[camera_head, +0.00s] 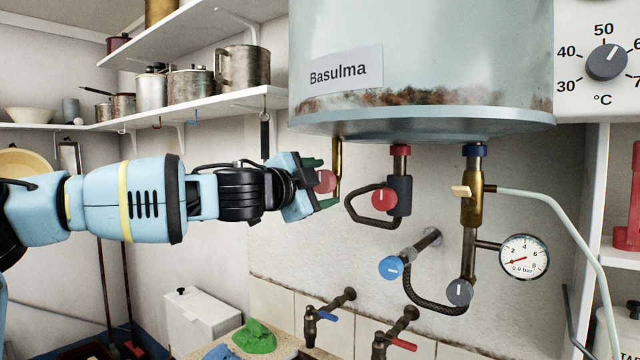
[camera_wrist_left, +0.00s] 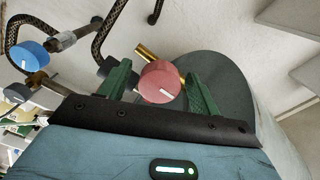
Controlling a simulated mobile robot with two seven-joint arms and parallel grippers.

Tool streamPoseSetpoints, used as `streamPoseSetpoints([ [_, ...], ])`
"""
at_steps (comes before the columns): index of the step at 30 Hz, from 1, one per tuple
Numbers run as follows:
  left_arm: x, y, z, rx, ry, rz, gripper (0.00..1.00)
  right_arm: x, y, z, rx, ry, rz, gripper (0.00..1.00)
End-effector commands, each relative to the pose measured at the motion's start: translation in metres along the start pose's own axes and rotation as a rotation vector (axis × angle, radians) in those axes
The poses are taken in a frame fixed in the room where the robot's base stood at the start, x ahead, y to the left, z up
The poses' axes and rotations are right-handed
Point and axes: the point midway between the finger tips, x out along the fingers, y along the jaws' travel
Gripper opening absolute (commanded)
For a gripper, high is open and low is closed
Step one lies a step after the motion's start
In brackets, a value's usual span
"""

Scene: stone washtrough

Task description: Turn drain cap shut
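The drain cap (camera_head: 325,181) is a round pinkish-red knob with a pale mark. It sits by a brass pipe (camera_head: 337,158) under the boiler's left side. In the left wrist view the cap (camera_wrist_left: 160,82) lies between the green fingers of my left gripper (camera_wrist_left: 162,88), its pale mark tilted. In the head view my left gripper (camera_head: 324,183) has one finger above the cap and one below. The fingers look open around it, with narrow gaps; contact is not clear. My right gripper is in neither view.
The boiler (camera_head: 420,60) hangs just above. A red valve knob (camera_head: 384,197) with a braided hose is close to the right. A blue knob (camera_head: 391,267), a grey knob (camera_head: 459,291) and a pressure gauge (camera_head: 524,256) are farther right. A shelf with pots (camera_head: 190,88) is upper left.

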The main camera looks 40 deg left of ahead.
Motion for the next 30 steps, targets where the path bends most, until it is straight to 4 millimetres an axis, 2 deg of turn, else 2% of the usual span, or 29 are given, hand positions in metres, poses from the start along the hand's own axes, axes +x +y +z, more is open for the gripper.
streamPoseSetpoints([
  [8,-0.004,-0.002,-0.001,-0.002,0.002,-0.002,0.63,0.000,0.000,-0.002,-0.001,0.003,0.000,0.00],
  [11,-0.013,-0.004,-0.002,-0.003,0.004,-0.005,0.63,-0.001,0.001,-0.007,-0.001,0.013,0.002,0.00],
  [21,-0.063,-0.006,-0.003,-0.003,0.007,-0.010,0.63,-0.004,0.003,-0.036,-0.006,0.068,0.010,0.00],
  [25,-0.074,-0.005,-0.002,-0.003,0.004,-0.007,0.63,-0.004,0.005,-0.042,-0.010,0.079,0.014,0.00],
  [30,-0.079,-0.001,-0.001,0.000,0.002,-0.001,0.63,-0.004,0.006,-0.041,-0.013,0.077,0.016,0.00],
])
